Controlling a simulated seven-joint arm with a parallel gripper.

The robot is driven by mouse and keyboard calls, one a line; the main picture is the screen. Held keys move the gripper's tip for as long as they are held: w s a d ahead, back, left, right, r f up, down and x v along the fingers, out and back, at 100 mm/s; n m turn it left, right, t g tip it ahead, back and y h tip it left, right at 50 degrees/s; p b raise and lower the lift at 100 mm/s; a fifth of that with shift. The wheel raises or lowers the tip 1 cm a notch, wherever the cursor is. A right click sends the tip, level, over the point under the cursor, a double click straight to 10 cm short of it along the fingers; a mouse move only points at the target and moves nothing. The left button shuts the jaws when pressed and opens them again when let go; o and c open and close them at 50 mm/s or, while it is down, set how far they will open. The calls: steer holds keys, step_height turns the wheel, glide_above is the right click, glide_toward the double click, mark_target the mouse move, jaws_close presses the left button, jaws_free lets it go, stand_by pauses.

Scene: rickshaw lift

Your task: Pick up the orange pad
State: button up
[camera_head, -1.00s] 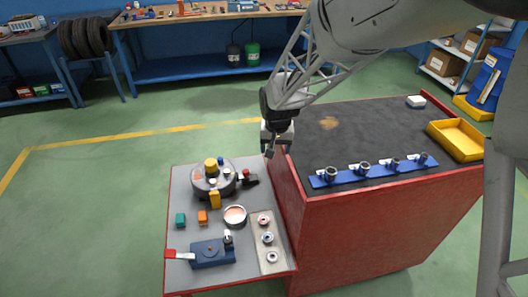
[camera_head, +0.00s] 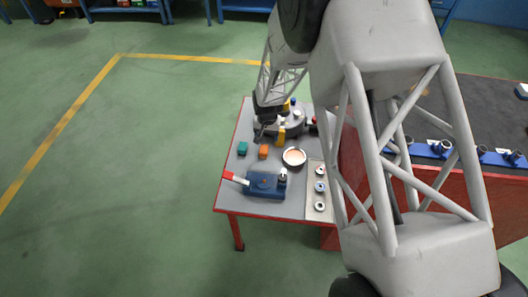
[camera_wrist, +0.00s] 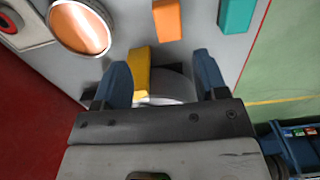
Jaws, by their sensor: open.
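The orange pad (camera_head: 264,151) is a small block lying on the grey top of the small red-edged table (camera_head: 300,206), between a teal block (camera_head: 243,148) and a yellow block (camera_head: 282,134). In the wrist view the orange pad (camera_wrist: 167,20) shows at the top, beyond my fingertips. My gripper (camera_head: 260,135) is over the far left part of the table, just behind the orange pad and apart from it. In the wrist view its two blue fingers (camera_wrist: 163,72) are spread, and the yellow block (camera_wrist: 141,72) shows near the left finger.
A round grey fixture (camera_head: 294,122) stands behind the yellow block, partly hidden by my gripper. A round copper-faced dish (camera_head: 294,157) is to the right. A blue device with a red-tipped handle (camera_head: 265,185) is in front. A strip with several rings (camera_head: 319,186) lies at right.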

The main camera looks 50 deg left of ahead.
mark_target(264, 149)
steer(key=shift+s+a+f, duration=0.5)
steer(key=shift+s+f, duration=0.1)
steer(key=shift+f, duration=0.15)
steer(key=shift+f, duration=0.1)
steer(key=shift+f, duration=1.2)
steer(key=shift+w+d+f, duration=0.1)
steer(key=shift+d+f, duration=0.05)
steer(key=shift+f, duration=2.45)
steer(key=c, duration=1.1)
